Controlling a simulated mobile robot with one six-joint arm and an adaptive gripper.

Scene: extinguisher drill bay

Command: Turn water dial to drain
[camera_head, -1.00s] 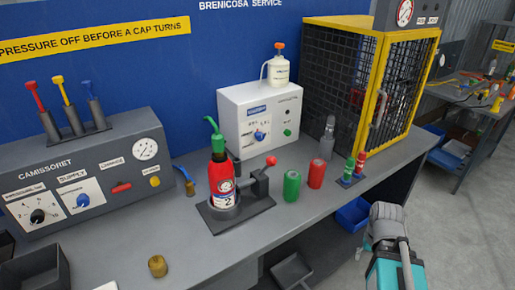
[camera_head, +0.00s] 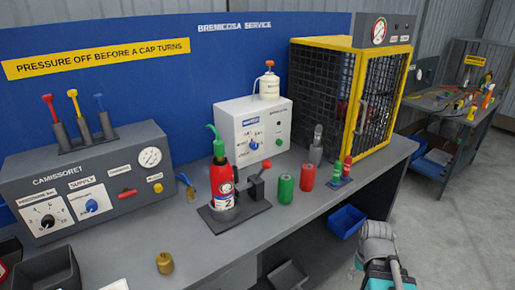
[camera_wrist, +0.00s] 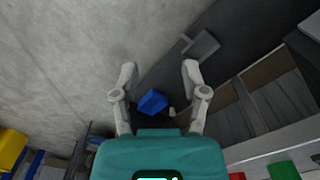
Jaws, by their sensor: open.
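A white box (camera_head: 228,120) at the back of the bench has a blue dial (camera_head: 253,145) on its front. A second blue dial (camera_head: 91,206) sits on a white plate labelled SUPPLY on the grey console (camera_head: 60,179) at the left. The dial labels are too small to read, so I cannot tell which is the water dial. In the wrist view my gripper (camera_wrist: 160,72) is open and empty, pointing down toward the floor. In the head view my arm is at the lower right, in front of the bench and apart from both dials.
A red extinguisher (camera_head: 222,185) stands in a holder mid-bench. A green cylinder (camera_head: 286,188) and a red cylinder (camera_head: 308,177) stand to its right. A yellow-framed cage (camera_head: 408,68) fills the bench's right end. A blue bin (camera_head: 347,219) is below the bench edge.

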